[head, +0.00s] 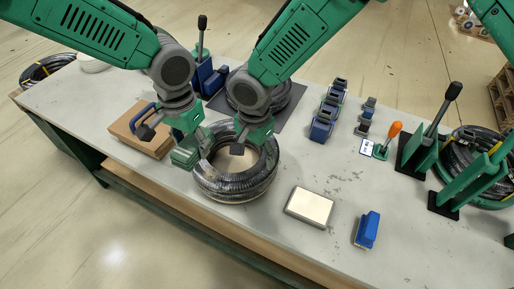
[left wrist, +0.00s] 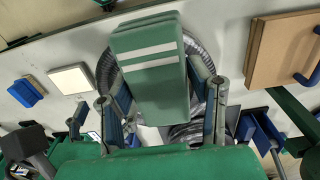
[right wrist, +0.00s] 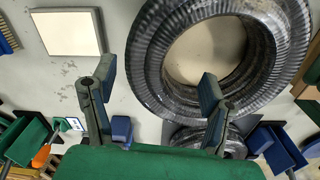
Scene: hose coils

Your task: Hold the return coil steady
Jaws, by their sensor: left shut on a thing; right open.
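A black ribbed hose coil (head: 235,186) lies flat on the workbench below my grippers; it fills the top of the right wrist view (right wrist: 150,60). A second coil (head: 287,98) lies behind it on a dark mat. I cannot tell from any label which is the return coil. My right gripper (right wrist: 155,85) is open and empty, with one finger over the coil's rim.
A brown board with a blue handle (head: 140,135) lies at left. A pale pad (head: 310,206) and a blue brush (head: 367,229) lie at front right. Blue blocks (head: 322,124), an orange-handled tool (head: 390,135) and green lever stands (head: 420,150) stand further right.

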